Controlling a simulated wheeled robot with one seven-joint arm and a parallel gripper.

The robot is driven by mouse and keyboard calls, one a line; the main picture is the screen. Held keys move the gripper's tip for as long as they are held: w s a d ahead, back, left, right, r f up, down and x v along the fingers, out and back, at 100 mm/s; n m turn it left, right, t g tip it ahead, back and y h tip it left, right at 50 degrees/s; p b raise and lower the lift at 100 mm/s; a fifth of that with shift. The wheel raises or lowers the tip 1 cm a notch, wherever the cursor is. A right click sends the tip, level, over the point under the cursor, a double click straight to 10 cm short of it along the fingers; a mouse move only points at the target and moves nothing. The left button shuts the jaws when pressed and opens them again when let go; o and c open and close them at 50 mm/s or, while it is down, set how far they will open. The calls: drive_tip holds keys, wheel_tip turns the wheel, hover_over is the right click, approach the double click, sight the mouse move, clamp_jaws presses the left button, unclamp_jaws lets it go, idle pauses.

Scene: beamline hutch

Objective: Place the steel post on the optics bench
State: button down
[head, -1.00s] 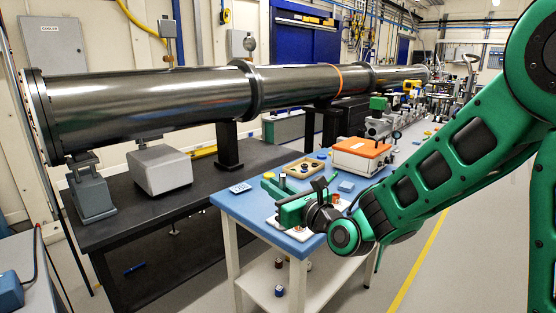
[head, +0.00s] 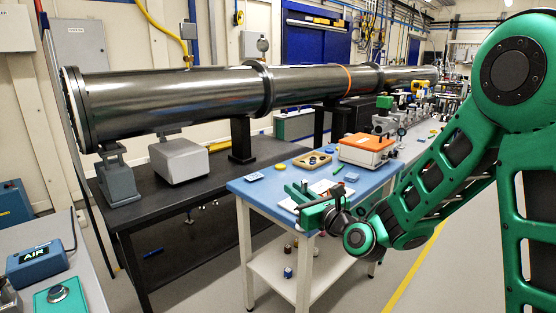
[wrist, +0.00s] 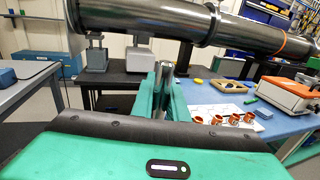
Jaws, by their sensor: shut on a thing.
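My gripper (wrist: 165,92) is shut on a thin grey steel post (wrist: 166,74), which stands roughly upright between the green fingers in the wrist view. Its lower part is hidden by the fingers. In the head view my gripper (head: 306,197) is over the front left part of a blue-topped table (head: 263,190); the post is too small to make out there. A long black bench (head: 140,208) stands left of and behind that table, under a big steel pipe. The frames do not label which surface is the optics bench.
The steel pipe (head: 180,97) runs above the black bench on supports, with a grey block (head: 179,160) there. The blue table holds a wooden tray (head: 312,161), an orange-topped box (head: 366,150) and several copper-coloured rings (wrist: 233,119). A grey bench (head: 85,265) is at left.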

drive_tip(key=w+d+f+m+t+h, duration=0.2)
drive_tip(key=w+d+f+m+h, duration=0.15)
drive_tip(key=w+d+f, duration=0.75)
drive_tip(key=w+d+m+h, duration=0.1)
drive_tip(key=d+h, duration=0.4)
drive_tip(key=d, duration=0.9)
drive_tip(key=shift+m, duration=0.75)
drive_tip(key=shift+w+h, duration=0.1)
drive_tip(key=shift+h, duration=0.15)
